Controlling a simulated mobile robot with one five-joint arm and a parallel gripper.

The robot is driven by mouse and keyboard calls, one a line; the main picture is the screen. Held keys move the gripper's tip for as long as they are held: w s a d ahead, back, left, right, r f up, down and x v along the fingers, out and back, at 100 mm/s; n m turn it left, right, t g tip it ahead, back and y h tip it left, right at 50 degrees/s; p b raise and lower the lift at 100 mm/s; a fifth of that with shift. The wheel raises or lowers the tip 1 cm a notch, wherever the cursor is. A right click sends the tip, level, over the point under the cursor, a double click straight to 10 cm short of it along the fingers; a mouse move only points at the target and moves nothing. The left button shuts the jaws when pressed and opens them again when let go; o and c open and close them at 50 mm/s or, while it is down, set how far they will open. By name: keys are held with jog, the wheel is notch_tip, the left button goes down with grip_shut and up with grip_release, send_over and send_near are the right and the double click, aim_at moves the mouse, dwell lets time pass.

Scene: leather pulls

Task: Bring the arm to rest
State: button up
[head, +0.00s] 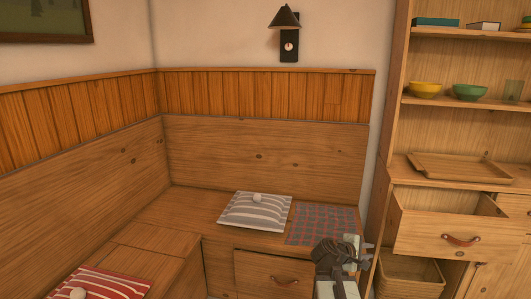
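My gripper (357,247) is at the lower right of the head view, at the end of my folded arm. It is in front of the bench corner and beside the open hutch drawer (444,231). It looks small and dark, and I cannot tell whether its fingers are apart or together. I see nothing clearly held in it. The open drawer has a brown leather pull (461,240). A shut drawer (272,274) in the bench front has another leather pull (285,282).
A wooden corner bench (190,207) carries a grey striped cushion (255,211), a checked cloth (321,225) and a red striped cushion (105,284). The hutch at right holds bowls (425,89) and a wooden tray (463,168). A basket (410,277) sits below the open drawer.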

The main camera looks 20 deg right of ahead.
jog(key=w+a+f+m+y, duration=0.1)
jog(key=w+a+f+y, duration=0.3)
jog(key=a, duration=0.9)
jog(key=a+f+m+y, duration=0.1)
jog(key=a+f+y, duration=0.35)
jog(key=a, duration=0.85)
jog(key=s+a+f+m+g+y, duration=0.2)
jog(key=s+a+f+m, duration=0.1)
jog(key=a, duration=0.4)
jog(key=s+a+f+m+g+y, duration=0.2)
jog(key=s+a, duration=0.2)
jog(key=a, duration=0.3)
notch_tip(320, 180, up, 37)
jog(key=p, duration=3.6)
jog(key=shift+d+f+m+p, duration=0.2)
jog(key=shift+d+m+p, duration=0.1)
jog(key=shift+p, duration=0.05)
jog(key=shift+w, duration=0.1)
